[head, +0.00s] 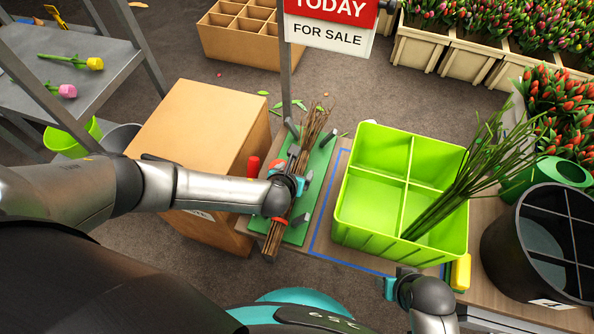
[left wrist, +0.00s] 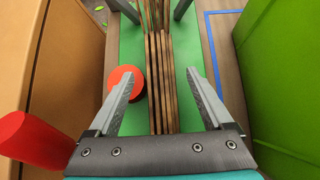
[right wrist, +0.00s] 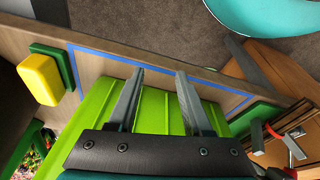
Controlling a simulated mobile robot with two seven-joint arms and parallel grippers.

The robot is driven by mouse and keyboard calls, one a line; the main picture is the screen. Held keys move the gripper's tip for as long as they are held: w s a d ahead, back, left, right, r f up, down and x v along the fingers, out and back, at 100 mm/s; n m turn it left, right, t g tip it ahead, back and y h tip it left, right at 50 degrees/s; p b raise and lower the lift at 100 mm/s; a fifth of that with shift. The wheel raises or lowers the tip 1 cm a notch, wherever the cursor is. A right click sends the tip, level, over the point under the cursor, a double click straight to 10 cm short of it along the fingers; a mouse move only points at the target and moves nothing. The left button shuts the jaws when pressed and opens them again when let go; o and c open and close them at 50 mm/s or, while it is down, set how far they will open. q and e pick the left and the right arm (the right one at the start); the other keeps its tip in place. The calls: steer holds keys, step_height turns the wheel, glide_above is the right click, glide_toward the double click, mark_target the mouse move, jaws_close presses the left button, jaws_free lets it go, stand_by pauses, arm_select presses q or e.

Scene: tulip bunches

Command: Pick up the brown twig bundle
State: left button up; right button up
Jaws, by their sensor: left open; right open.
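The brown twig bundle (head: 309,137) lies lengthwise on a green board (head: 324,165) between grey upright posts. Its near end sticks out past the board's front edge. My left gripper (head: 292,186) is over the bundle's middle and hides part of it in the head view. In the left wrist view the twigs (left wrist: 160,85) run between the two open fingers (left wrist: 163,90), with a gap on each side. My right gripper (right wrist: 158,95) is open and empty, above the near side of the green crate (right wrist: 152,112).
The green divided crate (head: 372,235) holds long green stems (head: 460,175) and stands right of the board, inside blue tape. A cardboard box (head: 190,130) is on the left. A sign post (head: 286,80) rises behind the board. A dark bucket (head: 510,255) stands at right.

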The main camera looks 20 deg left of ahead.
mark_target(296, 170)
arm_select(q)
steer(key=b+x, duration=0.1)
steer(key=x, duration=0.1)
steer(key=shift+w+f+b, duration=0.2)
steer(key=shift+b, duration=0.2)
steer(key=shift+w+f+b, duration=0.3)
steer(key=shift+w, duration=0.05)
arm_select(e)
steer(key=shift+t, duration=0.5)
steer(key=shift+w+a+r, duration=0.1)
steer(key=shift+w+r, duration=0.2)
steer(key=shift+r, duration=0.6)
steer(key=shift+w+d+r, duration=0.1)
steer(key=shift+w+r, duration=0.15)
steer(key=shift+r, duration=0.7)
steer(key=shift+w+a+r, duration=0.1)
steer(key=shift+w+r, duration=0.2)
steer(key=shift+r, duration=0.6)
arm_select(q)
jaws_close()
